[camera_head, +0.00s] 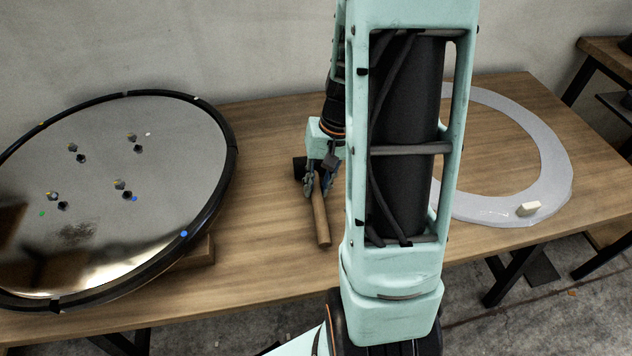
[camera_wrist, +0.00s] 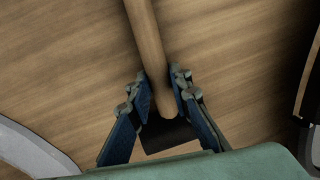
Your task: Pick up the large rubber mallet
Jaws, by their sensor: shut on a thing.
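The large rubber mallet has a wooden handle (camera_head: 320,218) and a dark head (camera_head: 299,168), and it is on or just above the wooden table. In the wrist view its handle (camera_wrist: 146,40) runs up from the dark head (camera_wrist: 168,137). My gripper (camera_head: 318,183) is at the mallet, near where handle and head join. In the wrist view the fingers of my gripper (camera_wrist: 160,95) stand on both sides of the handle, close to the head. My gripper is shut on the mallet. Part of the head is hidden by my gripper.
The wooden table (camera_head: 265,220) bears a large round mirror-like disc (camera_head: 170,120) with a black rim on the left. A pale ring (camera_head: 550,165) lies on the right with a small white block (camera_head: 528,209) on it. My arm hides part of the ring. A wall stands behind.

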